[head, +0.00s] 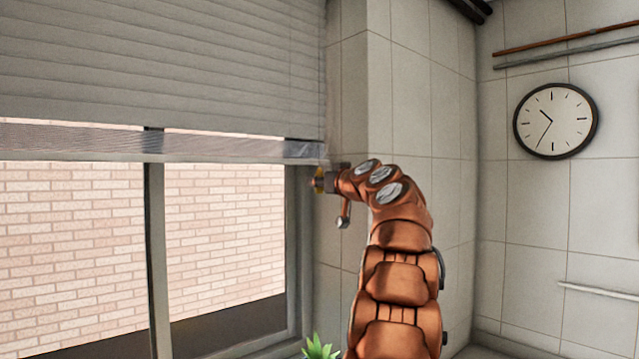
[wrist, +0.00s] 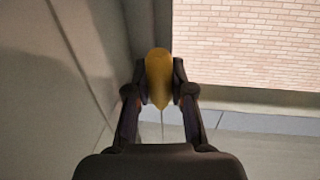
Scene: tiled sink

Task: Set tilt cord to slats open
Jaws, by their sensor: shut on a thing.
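The blind (head: 200,60) hangs over the upper window in the head view, its slats lying closely overlapped, with a bottom rail (head: 200,148) below them. In the wrist view my gripper (wrist: 160,92) is shut on a yellow tassel (wrist: 159,75), with a finger on each side. A thin tilt cord (wrist: 162,128) runs from the tassel between the fingers. In the head view my gripper (head: 322,180) is at the right end of the bottom rail, beside the window frame. The tassel shows there only as a small yellow patch, mostly hidden.
The window frame (head: 157,250) and a brick wall outside are left of my arm. A tiled wall (head: 410,110) stands close on the right, with a round clock (head: 555,121) farther right. A green plant (head: 320,348) is low beside my arm.

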